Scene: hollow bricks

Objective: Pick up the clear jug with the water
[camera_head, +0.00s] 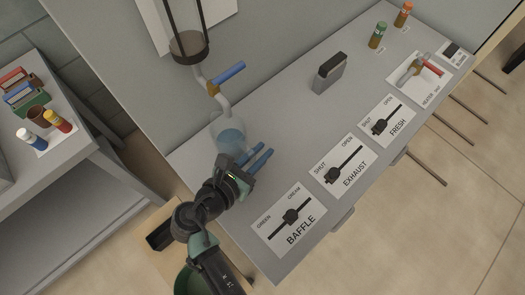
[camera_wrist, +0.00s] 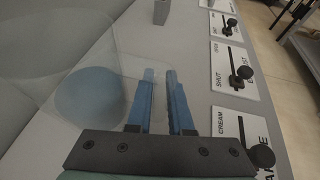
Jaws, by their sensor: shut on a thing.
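The clear jug (camera_head: 229,139) stands on the grey counter, below a bent pipe, with blue water in its lower part. It also shows in the wrist view (camera_wrist: 88,98) at the left, a faint see-through outline around a round blue patch of water. My gripper (camera_head: 268,149) is at the jug's right side, its blue fingers pointing along the counter. In the wrist view the fingers (camera_wrist: 160,78) are close together and shut on the jug's clear side part. That part is too transparent to make out its exact shape. My wrist hides some of the jug's lower edge.
A pipe valve with a blue lever (camera_head: 229,74) hangs just above the jug. Slider plates BAFFLE (camera_head: 290,217), EXHAUST (camera_head: 343,166) and FRESH (camera_head: 387,121) line the counter's front. A grey box (camera_head: 328,75) stands farther back. Clear counter lies between jug and box.

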